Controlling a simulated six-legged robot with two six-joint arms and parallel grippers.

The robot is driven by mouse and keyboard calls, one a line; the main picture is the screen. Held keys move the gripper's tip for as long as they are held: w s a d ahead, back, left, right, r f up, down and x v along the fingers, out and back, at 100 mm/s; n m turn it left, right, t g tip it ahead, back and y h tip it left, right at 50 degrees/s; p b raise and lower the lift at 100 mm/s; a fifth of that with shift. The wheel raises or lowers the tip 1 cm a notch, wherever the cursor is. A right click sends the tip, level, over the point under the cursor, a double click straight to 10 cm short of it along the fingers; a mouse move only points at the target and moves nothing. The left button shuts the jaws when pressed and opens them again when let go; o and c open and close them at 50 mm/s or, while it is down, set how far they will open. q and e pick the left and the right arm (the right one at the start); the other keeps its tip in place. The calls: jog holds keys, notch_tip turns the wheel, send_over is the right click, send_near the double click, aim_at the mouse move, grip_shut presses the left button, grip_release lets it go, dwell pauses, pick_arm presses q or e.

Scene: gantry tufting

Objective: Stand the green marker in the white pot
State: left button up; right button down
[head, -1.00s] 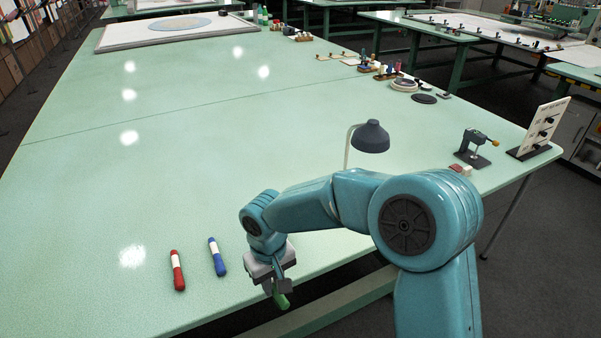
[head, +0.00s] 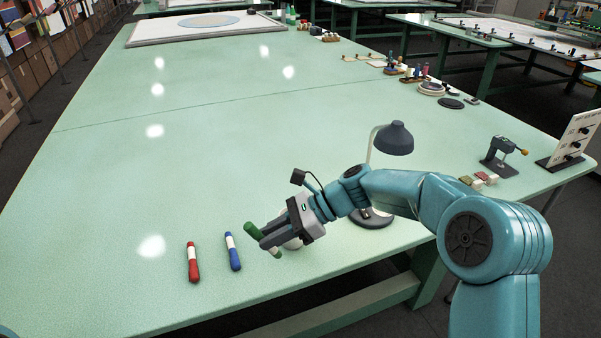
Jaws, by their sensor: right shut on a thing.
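My right gripper (head: 264,241) is shut on the green marker (head: 251,230), above the table's front part. The marker is tilted, with its thick green end up and to the left and its other end down and to the right. The gripper's fingers cover its middle. A white rounded thing (head: 293,244), which looks like the white pot, shows just behind and below the gripper. Most of it is hidden by the gripper, and its opening cannot be seen. The marker appears outside it. My left gripper is not in view.
A red marker (head: 193,262) and a blue marker (head: 232,251) lie left of the gripper on the green table (head: 110,210). A dark lamp (head: 395,138) stands behind my right arm. A clamp-like tool (head: 500,155) stands at right. The table's middle and left are clear.

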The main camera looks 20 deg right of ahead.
jog(key=w+d+r+m+t+h, duration=0.1)
jog(key=w+d+r+m+t, duration=0.75)
jog(key=t, duration=0.35)
notch_tip(320, 180, down, 12)
jog(key=b, duration=0.9)
jog(key=shift+w+d+f+b, duration=0.2)
jog(key=shift+w+d+b, duration=0.1)
jog(key=shift+b, duration=0.1)
jog(key=shift+a, duration=0.1)
jog(key=c, duration=1)
grip_release()
jog(key=shift+s, duration=0.1)
